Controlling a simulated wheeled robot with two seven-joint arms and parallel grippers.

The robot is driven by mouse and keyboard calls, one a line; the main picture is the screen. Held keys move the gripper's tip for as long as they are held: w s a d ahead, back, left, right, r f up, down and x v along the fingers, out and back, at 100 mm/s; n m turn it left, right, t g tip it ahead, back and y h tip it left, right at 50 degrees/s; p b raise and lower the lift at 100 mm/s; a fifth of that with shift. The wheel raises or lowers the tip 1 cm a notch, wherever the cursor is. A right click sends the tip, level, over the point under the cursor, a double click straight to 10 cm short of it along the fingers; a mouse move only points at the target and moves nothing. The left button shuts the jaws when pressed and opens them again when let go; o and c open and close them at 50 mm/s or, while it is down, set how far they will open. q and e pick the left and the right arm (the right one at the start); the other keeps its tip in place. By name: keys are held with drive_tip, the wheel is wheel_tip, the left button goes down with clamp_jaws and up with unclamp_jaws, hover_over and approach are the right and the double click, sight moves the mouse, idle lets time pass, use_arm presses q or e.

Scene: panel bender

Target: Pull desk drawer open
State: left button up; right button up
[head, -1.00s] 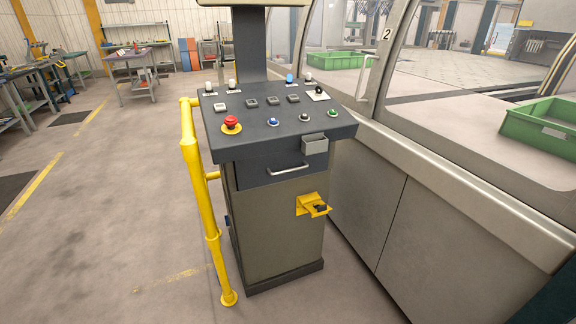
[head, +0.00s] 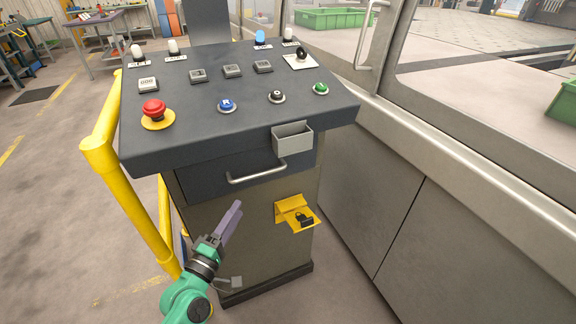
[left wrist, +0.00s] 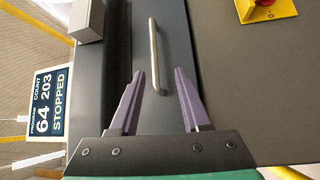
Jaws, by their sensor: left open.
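The desk drawer (head: 210,186) is a dark grey front under the sloping control panel, and it is closed. Its silver bar handle (head: 257,173) runs across the front. In the left wrist view the handle (left wrist: 154,55) appears upright, its near end between the purple fingertips. My left gripper (head: 233,215) is below the handle in the head view, with its green and black wrist at the bottom. In the left wrist view the left gripper (left wrist: 160,78) is open, one finger on either side of the handle's line, not closed on it. My right gripper is not in view.
A grey box (head: 292,137) hangs on the panel edge beside the drawer. A yellow bracket with a black padlock (head: 304,220) sticks out below. A yellow rail (head: 128,195) stands left of the desk. A machine wall (head: 440,230) stands right.

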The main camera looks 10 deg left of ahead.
sight(257, 175)
use_arm(q)
drive_tip(key=x, duration=0.4)
drive_tip(key=p+x, duration=0.1)
drive_tip(key=x, duration=0.3)
drive_tip(key=r+p+x, duration=0.1)
drive_tip(key=x, duration=0.4)
drive_tip(key=shift+s, duration=0.1)
drive_tip(key=c, duration=0.7)
clamp_jaws()
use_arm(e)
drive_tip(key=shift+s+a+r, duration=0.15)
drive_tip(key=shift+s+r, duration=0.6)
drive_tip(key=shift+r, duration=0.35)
